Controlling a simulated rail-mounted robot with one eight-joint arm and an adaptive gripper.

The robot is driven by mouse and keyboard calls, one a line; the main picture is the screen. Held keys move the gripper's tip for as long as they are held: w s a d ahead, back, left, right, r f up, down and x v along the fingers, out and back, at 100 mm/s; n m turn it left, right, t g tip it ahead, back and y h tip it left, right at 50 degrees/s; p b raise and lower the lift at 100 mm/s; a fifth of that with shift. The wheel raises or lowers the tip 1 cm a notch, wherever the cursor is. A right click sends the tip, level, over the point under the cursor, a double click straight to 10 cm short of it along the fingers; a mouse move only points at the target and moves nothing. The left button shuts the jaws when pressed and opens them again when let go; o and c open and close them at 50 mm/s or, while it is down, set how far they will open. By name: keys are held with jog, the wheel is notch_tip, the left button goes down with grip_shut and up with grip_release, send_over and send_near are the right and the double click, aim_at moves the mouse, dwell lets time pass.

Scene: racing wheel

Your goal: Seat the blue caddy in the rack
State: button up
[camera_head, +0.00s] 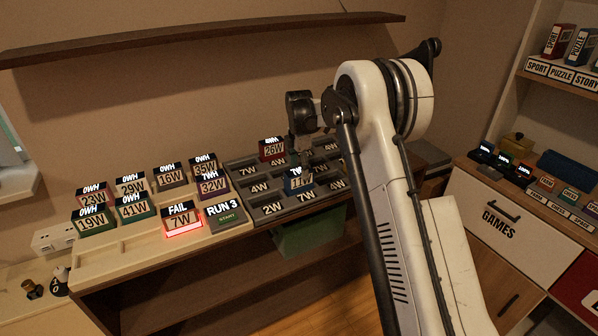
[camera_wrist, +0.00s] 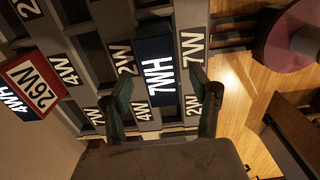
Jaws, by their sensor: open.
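The blue caddy (camera_head: 298,184) stands in the middle of the grey rack (camera_head: 290,211), its front label partly readable as 11W. In the wrist view the blue caddy (camera_wrist: 154,45) shows a white 7WH on its top. The rack's slots carry 7W, 4W and 2W labels. I cannot tell whether the caddy sits fully down in its slot. My gripper (camera_head: 303,158) is above and behind the caddy in the head view. In the wrist view my gripper (camera_wrist: 163,85) is open, with one finger on each side of the caddy's near end; contact is unclear.
A red 26W caddy (camera_head: 272,150) stands at the rack's back. A shelf (camera_head: 200,38) hangs above; a GAMES cabinet (camera_head: 499,222) stands right.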

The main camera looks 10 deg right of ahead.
notch_tip(320, 180, up, 10)
jog(key=shift+r, duration=0.2)
jog(key=shift+r, duration=0.1)
dwell(0.3)
notch_tip(320, 180, up, 7)
jog(key=p, duration=0.3)
jog(key=shift+p, duration=0.3)
